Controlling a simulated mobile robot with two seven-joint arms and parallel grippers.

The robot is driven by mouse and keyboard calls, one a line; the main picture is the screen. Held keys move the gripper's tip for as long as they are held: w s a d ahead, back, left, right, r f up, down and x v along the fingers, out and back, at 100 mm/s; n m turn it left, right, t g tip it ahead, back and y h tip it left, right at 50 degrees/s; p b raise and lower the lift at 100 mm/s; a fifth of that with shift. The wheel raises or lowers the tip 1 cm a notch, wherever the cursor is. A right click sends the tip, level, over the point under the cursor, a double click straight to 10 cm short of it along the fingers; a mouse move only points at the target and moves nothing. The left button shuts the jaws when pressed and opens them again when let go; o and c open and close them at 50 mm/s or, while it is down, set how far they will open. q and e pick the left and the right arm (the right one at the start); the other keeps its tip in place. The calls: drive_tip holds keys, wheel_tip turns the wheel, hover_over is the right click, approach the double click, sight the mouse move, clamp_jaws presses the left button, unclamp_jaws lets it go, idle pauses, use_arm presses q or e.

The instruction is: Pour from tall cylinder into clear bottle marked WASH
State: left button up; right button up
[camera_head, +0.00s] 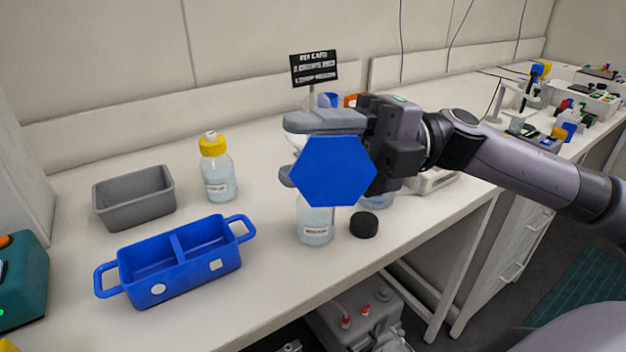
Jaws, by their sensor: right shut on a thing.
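My right gripper (304,148) is shut on the tall cylinder, whose blue hexagonal base (335,171) faces the camera. The cylinder is tipped well over, and its base hides most of its body and its mouth. Below and partly behind the base, a clear bottle (316,232) with a white label and pale liquid stands upright on the bench. Its top is hidden by the blue base, and the label is too small to read surely. I cannot see whether liquid is flowing. My left gripper is not in view.
A black cap (363,224) lies beside the bottle. A yellow-capped bottle (218,175), a grey tray (134,205) and a blue two-part caddy (184,274) stand to the left. A black sign (314,68) stands behind. Lab equipment (560,108) fills the far right bench.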

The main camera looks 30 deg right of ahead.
drive_tip(key=shift+b, duration=0.85)
drive_tip(key=shift+s+f, duration=0.1)
drive_tip(key=shift+s+a+f+n+g+h+b, duration=0.15)
drive_tip(key=shift+f+n+g+h+b, duration=0.1)
drive_tip(key=shift+f+n+b, duration=0.35)
drive_tip(key=shift+s+d+f+n+g+h+b, duration=0.15)
drive_tip(key=shift+f+n+h+b, duration=0.1)
drive_tip(key=shift+f+n+b, duration=0.35)
drive_tip(key=shift+a+f+n+b, duration=0.15)
drive_tip(key=shift+f+n+b, duration=0.2)
drive_tip(key=shift+f+n, duration=0.2)
drive_tip(key=shift+f+n+h+b, duration=0.4)
drive_tip(key=shift+f+n, duration=0.05)
drive_tip(key=shift+f, duration=0.05)
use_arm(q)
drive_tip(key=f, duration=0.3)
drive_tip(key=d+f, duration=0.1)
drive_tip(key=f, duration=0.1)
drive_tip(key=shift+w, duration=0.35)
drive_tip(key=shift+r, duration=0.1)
use_arm(e)
drive_tip(key=shift+s, duration=0.1)
